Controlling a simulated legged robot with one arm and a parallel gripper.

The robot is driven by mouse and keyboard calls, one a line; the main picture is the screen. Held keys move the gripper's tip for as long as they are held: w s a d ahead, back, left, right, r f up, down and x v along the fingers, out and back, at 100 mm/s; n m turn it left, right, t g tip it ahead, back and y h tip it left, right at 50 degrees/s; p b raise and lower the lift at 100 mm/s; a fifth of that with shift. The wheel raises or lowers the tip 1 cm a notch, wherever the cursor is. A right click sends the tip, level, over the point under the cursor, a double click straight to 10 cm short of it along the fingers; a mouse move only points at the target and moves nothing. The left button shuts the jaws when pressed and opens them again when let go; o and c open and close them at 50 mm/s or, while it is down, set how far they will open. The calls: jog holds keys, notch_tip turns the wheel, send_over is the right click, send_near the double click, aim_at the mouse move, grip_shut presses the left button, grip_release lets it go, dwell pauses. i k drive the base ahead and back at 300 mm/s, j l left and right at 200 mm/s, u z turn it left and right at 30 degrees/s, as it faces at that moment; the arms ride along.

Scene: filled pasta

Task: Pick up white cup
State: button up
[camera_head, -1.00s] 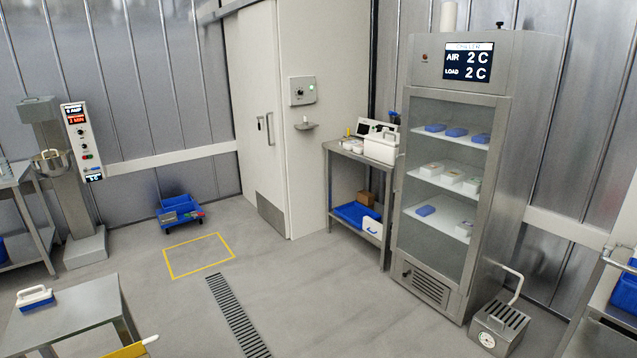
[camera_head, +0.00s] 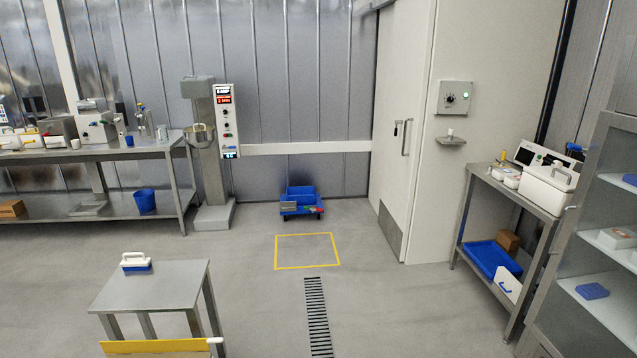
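A small white upright item (camera_head: 450,133), possibly a cup, stands on the little wall shelf (camera_head: 452,142) beside the white sliding door. Another small white cylinder (camera_head: 75,143), also cup-like, stands on the long steel bench (camera_head: 120,152) at the left. Both are too small to identify surely. My gripper is not in view.
A low steel table (camera_head: 160,288) with a white-handled blue brush (camera_head: 136,262) stands in front left. A blue wheeled bin (camera_head: 302,202) sits behind the yellow floor square (camera_head: 307,266). A steel side table (camera_head: 515,190) and the chiller (camera_head: 610,250) line the right.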

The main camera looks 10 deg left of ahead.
aim_at(76, 143)
jog(key=i+u, duration=0.15)
jog(key=i, duration=0.75)
jog(key=i+l+u, duration=0.15)
jog(key=i, duration=0.75)
jog(key=i+j+u, duration=0.1)
jog(key=i+u, duration=0.25)
jog(key=i, duration=0.25)
jog(key=i+u, duration=0.3)
jog(key=i, duration=0.25)
jog(key=i+l+u, duration=0.35)
jog(key=i, duration=0.25)
jog(key=i+j+u, duration=0.1)
jog(key=i+u, duration=0.15)
jog(key=i, duration=0.4)
jog(key=i+u, duration=0.25)
jog(key=i, duration=0.45)
jog(key=i+l+u, duration=0.25)
jog(key=i, duration=0.4)
jog(key=i+j+u, duration=0.15)
jog(key=i+u, duration=0.25)
jog(key=i, duration=0.65)
jog(key=i+l+u, duration=0.15)
jog(key=i+u, duration=0.25)
jog(key=i, duration=0.65)
jog(key=i+j, duration=0.1)
jog(key=i, duration=1.6)
jog(key=i+z, duration=0.45)
jog(key=i+j+z, duration=0.1)
jog(key=i+z, duration=0.4)
